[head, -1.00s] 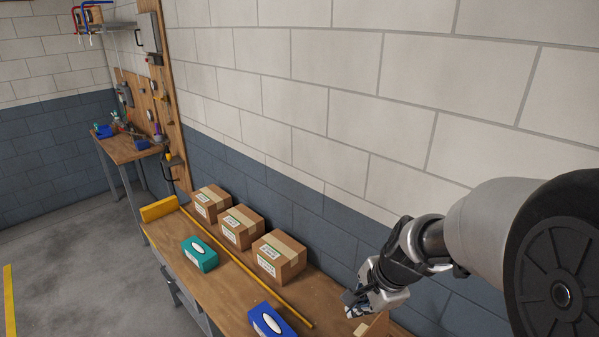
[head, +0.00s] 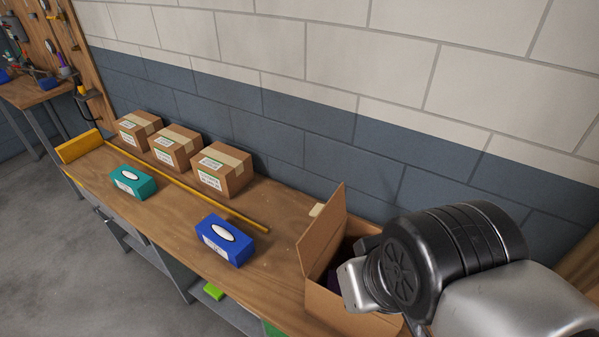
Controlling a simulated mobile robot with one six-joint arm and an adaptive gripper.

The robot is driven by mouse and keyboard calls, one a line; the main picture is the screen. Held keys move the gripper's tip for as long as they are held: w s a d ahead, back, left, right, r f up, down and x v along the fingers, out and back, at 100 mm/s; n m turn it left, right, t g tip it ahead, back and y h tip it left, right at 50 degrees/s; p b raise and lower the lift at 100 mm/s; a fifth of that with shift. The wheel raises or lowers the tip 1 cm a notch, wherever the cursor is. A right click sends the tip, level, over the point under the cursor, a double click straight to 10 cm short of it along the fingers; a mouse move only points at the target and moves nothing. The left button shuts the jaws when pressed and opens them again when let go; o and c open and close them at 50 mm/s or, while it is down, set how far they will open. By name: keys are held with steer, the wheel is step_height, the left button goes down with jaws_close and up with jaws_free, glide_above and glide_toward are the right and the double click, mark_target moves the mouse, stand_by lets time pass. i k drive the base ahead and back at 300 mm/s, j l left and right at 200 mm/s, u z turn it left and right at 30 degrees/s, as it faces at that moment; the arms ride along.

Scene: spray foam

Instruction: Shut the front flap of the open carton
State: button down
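The open carton (head: 345,315) stands at the right end of the wooden workbench, partly hidden behind my arm. One brown flap (head: 322,232) stands up on its left side. The carton's inside looks dark, with something purple (head: 344,276) in it. The front flap cannot be made out clearly, and the carton's right part is hidden. My gripper (head: 354,272) is over the carton's opening, right of the raised flap. Its fingers are mostly hidden by my wrist, so I cannot tell whether they are open or touching the carton.
Three taped cartons (head: 222,171) stand in a row along the wall. A yellow bar (head: 200,191) lies in front of them. A teal tissue box (head: 132,182) and a blue tissue box (head: 225,240) sit nearer the bench's front edge. Bare wood lies between the blue box and the open carton.

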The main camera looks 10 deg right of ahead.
mark_target(328, 216)
steer(key=i+j, duration=0.3)
steer(key=j, duration=0.15)
steer(key=i+j, duration=0.25)
steer(key=j, duration=0.2)
steer(key=i+j+z, duration=0.1)
steer(key=i+j, duration=0.2)
steer(key=j, duration=0.15)
steer(key=z, duration=0.45)
steer(key=j+z, duration=0.15)
steer(key=z, duration=0.8)
steer(key=j+z, duration=0.15)
steer(key=z, duration=0.3)
steer(key=k+j+u, duration=0.15)
steer(key=u, duration=0.2)
steer(key=j, duration=0.1)
